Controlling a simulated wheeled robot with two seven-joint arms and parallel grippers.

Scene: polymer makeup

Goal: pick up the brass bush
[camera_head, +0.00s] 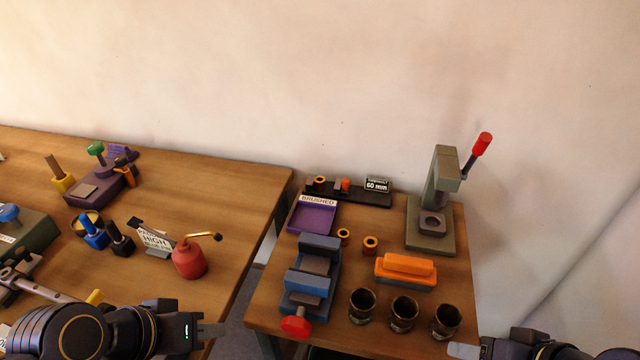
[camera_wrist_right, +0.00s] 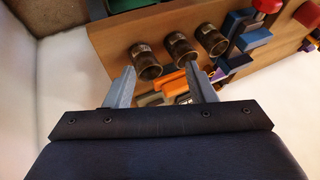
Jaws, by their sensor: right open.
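Two small brass-coloured rings, which look like bushes, lie on the right-hand bench: one ring (camera_head: 343,235) by the purple tray and another ring (camera_head: 370,244) to its right. A similar ring (camera_head: 320,182) sits on the black rack. I cannot tell which is the brass bush. My right gripper (camera_wrist_right: 162,84) is open and empty; in the head view its tip (camera_head: 464,351) shows at the bottom right, apart from the rings. My left gripper (camera_head: 209,332) is at the lower left, in front of the left bench; its finger gap is not clear.
Three dark brass cups (camera_head: 403,314) stand at the bench front and also show in the right wrist view (camera_wrist_right: 180,48). An orange block (camera_head: 405,270), blue vise (camera_head: 312,275), purple tray (camera_head: 313,218) and press (camera_head: 436,205) surround the rings. A red oil can (camera_head: 189,260) stands left.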

